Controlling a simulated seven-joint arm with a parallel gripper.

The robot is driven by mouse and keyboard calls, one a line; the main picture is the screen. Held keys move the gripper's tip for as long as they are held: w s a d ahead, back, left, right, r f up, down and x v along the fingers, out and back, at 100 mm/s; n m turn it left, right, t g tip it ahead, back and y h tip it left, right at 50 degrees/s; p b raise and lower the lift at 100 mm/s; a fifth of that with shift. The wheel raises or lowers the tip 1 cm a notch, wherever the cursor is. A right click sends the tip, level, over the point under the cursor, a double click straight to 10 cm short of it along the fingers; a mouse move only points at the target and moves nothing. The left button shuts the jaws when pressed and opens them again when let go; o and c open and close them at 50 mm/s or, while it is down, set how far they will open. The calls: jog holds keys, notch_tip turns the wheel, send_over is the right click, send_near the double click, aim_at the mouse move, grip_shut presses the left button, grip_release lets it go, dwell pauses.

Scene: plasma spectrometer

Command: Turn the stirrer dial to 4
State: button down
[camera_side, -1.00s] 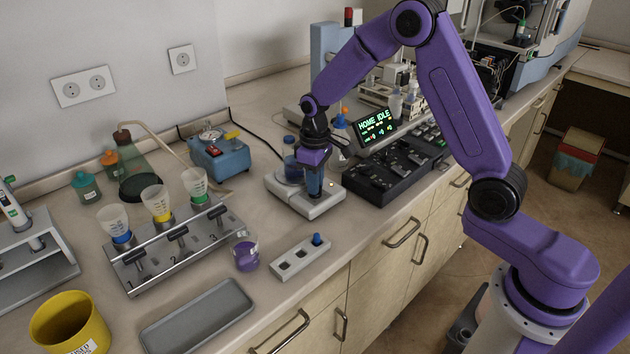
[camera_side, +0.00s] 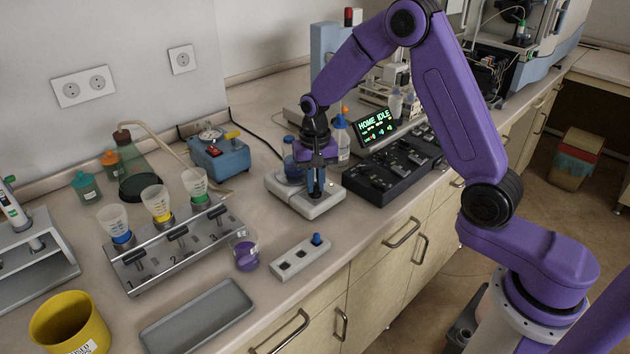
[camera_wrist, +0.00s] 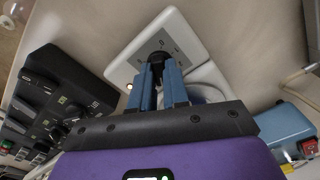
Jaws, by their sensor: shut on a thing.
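The stirrer (camera_side: 318,206) is a pale grey flat unit on the bench, and it also shows in the wrist view (camera_wrist: 178,30). Its black dial (camera_wrist: 157,62) is on the front part of the top, with small marks around it that are too small to read. My gripper (camera_wrist: 160,72) points down at the dial, its blue fingers shut on it. In the side view my gripper (camera_side: 316,192) hides most of the dial. A blue-capped bottle (camera_side: 292,168) stands on the rear part of the stirrer, partly behind my gripper.
A black control panel (camera_side: 378,178) with a lit "HOME IDLE" screen (camera_side: 376,124) is close to the right. A clear bottle (camera_side: 340,140) stands just behind my wrist. A blue pump box (camera_side: 220,158), a funnel rack (camera_side: 172,250) and a small grey block (camera_side: 300,258) are to the left and front.

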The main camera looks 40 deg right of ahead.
aim_at(315, 186)
jog(key=shift+m, duration=1.2)
jog(key=c, duration=1.1)
grip_release()
notch_tip(315, 186, up, 18)
jog(key=shift+f, duration=0.25)
